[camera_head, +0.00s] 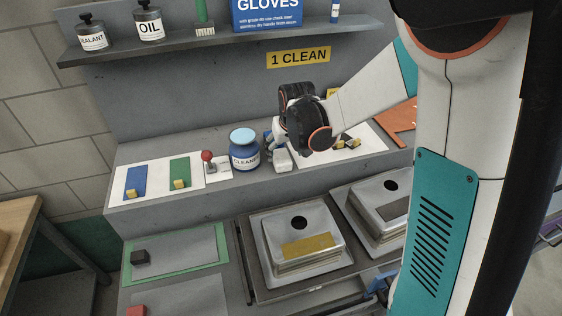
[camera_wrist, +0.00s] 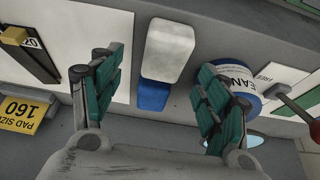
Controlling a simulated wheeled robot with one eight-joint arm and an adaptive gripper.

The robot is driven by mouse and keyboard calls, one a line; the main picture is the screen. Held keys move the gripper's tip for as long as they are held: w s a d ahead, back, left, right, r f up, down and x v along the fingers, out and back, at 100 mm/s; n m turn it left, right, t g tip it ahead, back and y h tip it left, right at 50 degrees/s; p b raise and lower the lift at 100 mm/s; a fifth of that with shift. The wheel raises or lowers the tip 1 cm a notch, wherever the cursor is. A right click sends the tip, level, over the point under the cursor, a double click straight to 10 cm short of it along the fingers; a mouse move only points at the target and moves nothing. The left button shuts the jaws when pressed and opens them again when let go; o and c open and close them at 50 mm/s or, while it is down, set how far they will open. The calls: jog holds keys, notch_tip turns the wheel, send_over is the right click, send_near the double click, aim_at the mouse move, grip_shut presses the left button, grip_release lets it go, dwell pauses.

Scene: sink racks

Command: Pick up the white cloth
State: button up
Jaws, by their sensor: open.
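A rounded white piece with a blue end (camera_wrist: 170,50), the only cloth-like thing I make out, lies on the grey ledge between my fingers in the wrist view. It looks like a folded pad, and I cannot tell its material. In the head view the white piece (camera_head: 283,159) shows just below my gripper, right of the blue cleaner jar. My gripper (camera_wrist: 160,72) is open, with one teal-padded finger on each side of the piece and a gap on both sides. My wrist hides part of this area in the head view.
The blue cleaner jar (camera_head: 244,151) stands close beside the piece, and it shows behind one finger in the wrist view (camera_wrist: 237,85). A red-knobbed lever (camera_head: 208,160) is farther left. Sink basins (camera_head: 300,240) lie below the ledge. A shelf (camera_head: 215,38) with bottles runs above.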

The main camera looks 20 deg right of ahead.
aim_at(281, 156)
jog(key=x, duration=0.1)
jog(key=b+x, duration=0.1)
jog(key=x, duration=0.3)
jog(key=shift+a+f, duration=0.1)
jog(key=shift+a, duration=0.15)
jog(key=shift+c, duration=0.3)
jog(key=c, duration=1)
